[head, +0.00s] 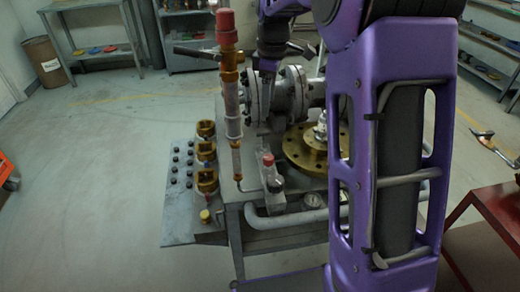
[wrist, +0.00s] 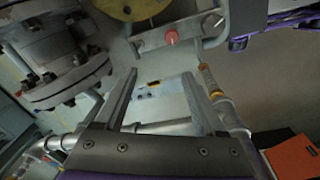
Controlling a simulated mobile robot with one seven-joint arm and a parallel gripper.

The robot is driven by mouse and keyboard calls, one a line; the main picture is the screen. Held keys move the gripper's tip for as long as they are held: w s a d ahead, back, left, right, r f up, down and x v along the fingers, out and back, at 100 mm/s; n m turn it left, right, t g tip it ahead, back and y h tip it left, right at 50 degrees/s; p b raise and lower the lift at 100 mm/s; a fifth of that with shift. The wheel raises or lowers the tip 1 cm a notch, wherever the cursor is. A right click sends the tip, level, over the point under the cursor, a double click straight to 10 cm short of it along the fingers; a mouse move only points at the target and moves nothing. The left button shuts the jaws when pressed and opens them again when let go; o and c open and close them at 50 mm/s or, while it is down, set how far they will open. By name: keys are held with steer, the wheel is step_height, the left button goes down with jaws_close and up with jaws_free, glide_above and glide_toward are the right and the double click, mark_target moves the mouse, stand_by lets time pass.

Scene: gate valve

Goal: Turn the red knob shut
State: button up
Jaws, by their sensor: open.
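A small red knob (head: 268,160) sits on a grey block (head: 271,182) on the bench, left of a brass flange (head: 306,150). In the wrist view a red knob (wrist: 171,37) stands out from a grey bar, beyond the fingertips and slightly right of centre. My gripper (wrist: 158,78) is open and empty, its two fingers apart and not touching the knob. In the head view my purple wrist (head: 272,38) is above the pipework; I cannot make out the fingers clearly there. A second, larger red cap (head: 225,22) tops an upright pipe.
A large grey flanged valve (head: 290,92) stands behind the knob; its flange fills the wrist view's left side (wrist: 62,60). The upright pipe (head: 232,105) and brass fittings (head: 206,155) stand left of the block. A grey pipe (head: 285,218) runs along the bench front.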

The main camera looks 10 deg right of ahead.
mark_target(268, 157)
steer(key=shift+n+g, duration=0.5)
steer(key=shift+n, duration=0.4)
steer(key=f+b, duration=0.1)
steer(key=f, duration=0.5)
steer(key=s+f, duration=0.1)
steer(key=f, duration=0.5)
steer(key=f+b, duration=0.1)
steer(key=f, duration=0.5)
steer(key=shift+s+b, duration=0.3)
jaws_close()
